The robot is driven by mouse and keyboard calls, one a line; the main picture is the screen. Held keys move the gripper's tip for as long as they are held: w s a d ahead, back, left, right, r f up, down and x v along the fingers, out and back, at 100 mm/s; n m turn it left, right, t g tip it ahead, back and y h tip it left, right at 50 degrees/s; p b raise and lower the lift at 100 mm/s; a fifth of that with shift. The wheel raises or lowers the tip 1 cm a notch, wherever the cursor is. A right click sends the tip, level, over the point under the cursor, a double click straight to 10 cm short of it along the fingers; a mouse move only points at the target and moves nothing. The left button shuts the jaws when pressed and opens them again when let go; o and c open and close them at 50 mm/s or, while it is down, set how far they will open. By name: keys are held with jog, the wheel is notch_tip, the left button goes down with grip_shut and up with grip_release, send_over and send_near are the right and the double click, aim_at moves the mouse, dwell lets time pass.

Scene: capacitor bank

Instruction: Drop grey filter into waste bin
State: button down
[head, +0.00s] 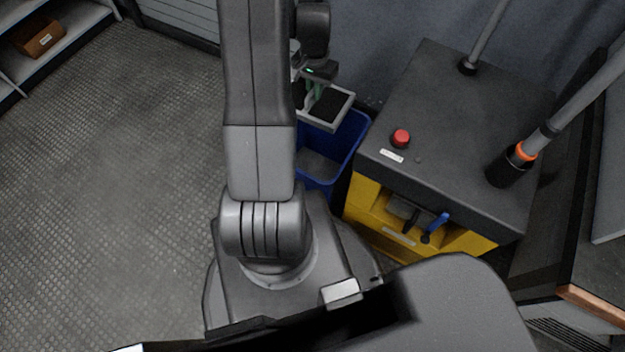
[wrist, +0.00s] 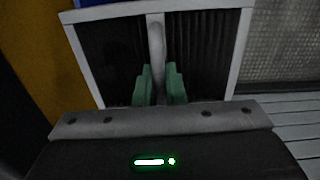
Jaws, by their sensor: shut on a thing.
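The grey filter (head: 342,105) is a flat panel with a light grey frame, dark mesh and a central bar. In the head view it is held above the blue waste bin (head: 350,140), over its upper part. My gripper (head: 313,92) is shut on the filter, partly hidden by my own arm. In the wrist view the green fingertips of my gripper (wrist: 159,84) close on the central bar of the filter (wrist: 205,45). The left side of the bin is hidden behind my arm.
A dark-topped yellow cabinet (head: 430,110) with a red button (head: 401,138) and a blue-handled lever (head: 436,225) stands right beside the bin. A shelf with a brown box (head: 37,36) is at the far left. The floor (head: 120,180) at left is clear.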

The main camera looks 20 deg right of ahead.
aim_at(318, 106)
jog(key=shift+s+d+f, duration=0.2)
jog(key=shift+s+d, duration=0.1)
jog(key=shift+d, duration=0.1)
jog(key=shift+f+b, duration=0.1)
jog(key=shift+b, duration=0.25)
notch_tip(318, 106, down, 6)
jog(key=b, duration=0.4)
jog(key=shift+r, duration=0.2)
jog(key=c, duration=1.4)
grip_release()
notch_tip(318, 106, up, 14)
jog(key=p, duration=0.4)
